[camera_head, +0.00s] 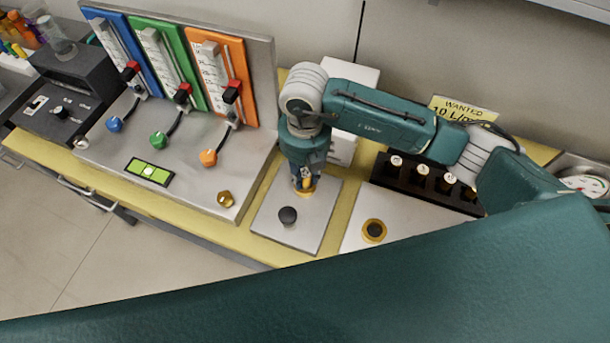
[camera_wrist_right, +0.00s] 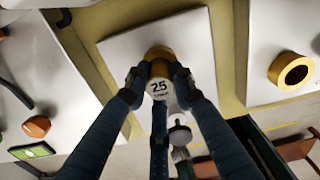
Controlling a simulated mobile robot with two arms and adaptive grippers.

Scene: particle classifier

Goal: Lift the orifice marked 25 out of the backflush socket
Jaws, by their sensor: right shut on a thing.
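The orifice marked 25 (camera_wrist_right: 160,88) shows its white top with the number in the right wrist view. My right gripper (camera_wrist_right: 157,78) is shut on it, with fingers on both sides. The brass backflush socket (camera_wrist_right: 158,53) shows partly behind the orifice, on a light metal plate (camera_wrist_right: 195,25); how deep the orifice sits is hidden. In the head view my right gripper (camera_head: 304,178) points down over the same brass socket (camera_head: 305,192) at the plate's back. My left gripper is not in view.
A black knob (camera_head: 288,215) stands on the plate in front of the gripper. To the right are another brass socket (camera_head: 374,230), with a dark centre, and a black rack (camera_head: 388,176) with several white-topped orifices. A panel with blue, green and orange flowmeters (camera_head: 218,75) stands left.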

